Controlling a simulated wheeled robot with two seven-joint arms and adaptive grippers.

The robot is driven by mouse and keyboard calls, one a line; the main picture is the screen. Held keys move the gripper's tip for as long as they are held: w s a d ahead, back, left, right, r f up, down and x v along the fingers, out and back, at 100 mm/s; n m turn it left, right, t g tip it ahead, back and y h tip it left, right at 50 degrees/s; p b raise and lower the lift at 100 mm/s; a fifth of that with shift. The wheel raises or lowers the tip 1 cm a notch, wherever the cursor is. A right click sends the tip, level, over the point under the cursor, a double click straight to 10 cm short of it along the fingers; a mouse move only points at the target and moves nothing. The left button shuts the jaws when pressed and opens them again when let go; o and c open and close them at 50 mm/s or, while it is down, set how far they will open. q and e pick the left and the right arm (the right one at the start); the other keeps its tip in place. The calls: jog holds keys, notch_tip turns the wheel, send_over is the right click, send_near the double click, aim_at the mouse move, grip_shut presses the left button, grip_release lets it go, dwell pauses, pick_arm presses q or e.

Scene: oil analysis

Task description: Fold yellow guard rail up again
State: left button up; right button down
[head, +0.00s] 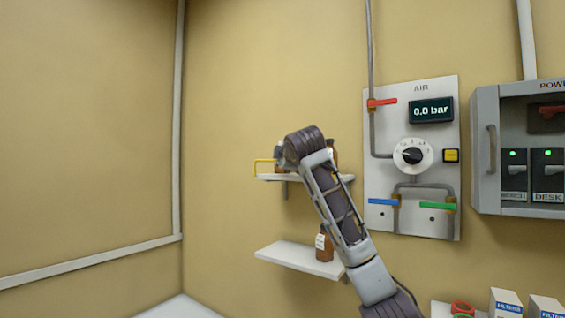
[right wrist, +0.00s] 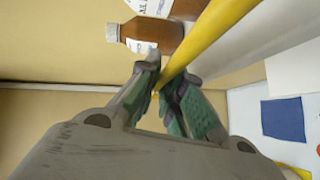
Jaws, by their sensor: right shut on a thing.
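The yellow guard rail (head: 264,161) shows at the left end of the upper shelf (head: 268,177) in the head view; my right arm hides the rest of it. In the right wrist view the rail (right wrist: 216,33) is a yellow bar running diagonally down to the fingers. My right gripper (right wrist: 162,87) is shut on the rail near the bar's lower end. In the head view the right fingers are hidden behind my own arm at the upper shelf. My left gripper is in neither view.
A brown bottle (right wrist: 140,35) stands close beyond the fingers in the right wrist view. A lower shelf (head: 290,257) holds another brown bottle (head: 324,245). The air panel (head: 385,150) with its valve handles is right of my arm, and a power cabinet (head: 486,105) is farther right.

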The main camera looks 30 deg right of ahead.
dwell(0.3)
jog(key=c, duration=1.6)
grip_release()
jog(key=shift+d, duration=0.2)
jog(key=shift+o, duration=0.2)
jog(key=shift+s+a, duration=0.1)
jog(key=shift+a, duration=0.05)
jog(key=v, duration=1.1)
jog(key=shift+s, duration=0.3)
jog(key=shift+a, duration=0.1)
